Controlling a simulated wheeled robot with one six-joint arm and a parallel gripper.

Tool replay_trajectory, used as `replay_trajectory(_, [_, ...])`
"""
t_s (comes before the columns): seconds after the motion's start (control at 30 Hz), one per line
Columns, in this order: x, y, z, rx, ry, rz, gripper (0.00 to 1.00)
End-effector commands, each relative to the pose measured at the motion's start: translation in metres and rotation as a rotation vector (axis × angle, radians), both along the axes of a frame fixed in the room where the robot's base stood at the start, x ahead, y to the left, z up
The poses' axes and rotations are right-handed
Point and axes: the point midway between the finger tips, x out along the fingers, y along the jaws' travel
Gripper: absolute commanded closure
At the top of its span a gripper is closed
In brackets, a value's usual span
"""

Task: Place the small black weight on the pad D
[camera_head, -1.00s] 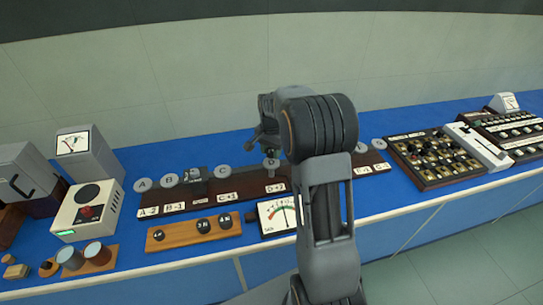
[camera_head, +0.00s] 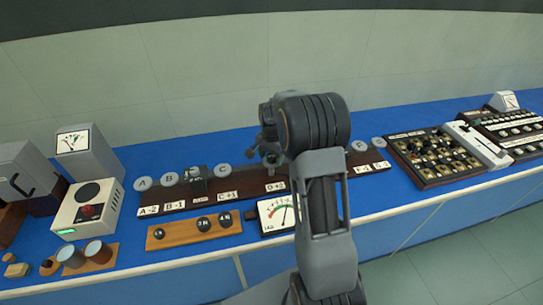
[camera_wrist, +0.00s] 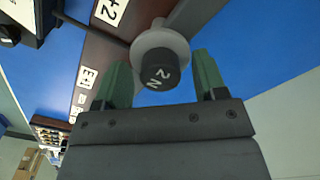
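The small black weight (camera_wrist: 159,70), marked "2 N" in the wrist view, appears to stand on a pale round pad (camera_wrist: 151,38). That pad is beside a "+2" label, which matches the D label on the board in the head view. The green fingers of my gripper (camera_wrist: 162,78) are on either side of the weight, with visible gaps to it, so the gripper is open around it. In the head view my gripper (camera_head: 270,150) is low over the D position and largely hides that pad and the weight.
The dark board (camera_head: 240,190) carries pads A, B, C to the left and more pads to the right. A wooden tray (camera_head: 178,239) with three black weights and a dial meter (camera_head: 275,214) stand in front. A button panel (camera_head: 437,175) is at right.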

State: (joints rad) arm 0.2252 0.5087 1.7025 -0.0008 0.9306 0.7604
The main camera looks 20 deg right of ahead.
Motion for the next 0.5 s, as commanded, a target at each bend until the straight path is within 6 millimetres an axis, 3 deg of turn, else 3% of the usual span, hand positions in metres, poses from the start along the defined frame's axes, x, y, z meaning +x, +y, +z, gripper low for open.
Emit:
replay_trajectory(0.33, [0.001,0.0,0.008,-0.001,-0.003,0.0,0.35])
replay_trajectory(0.5, [0.001,0.0,0.035,-0.001,-0.006,0.0,0.35])
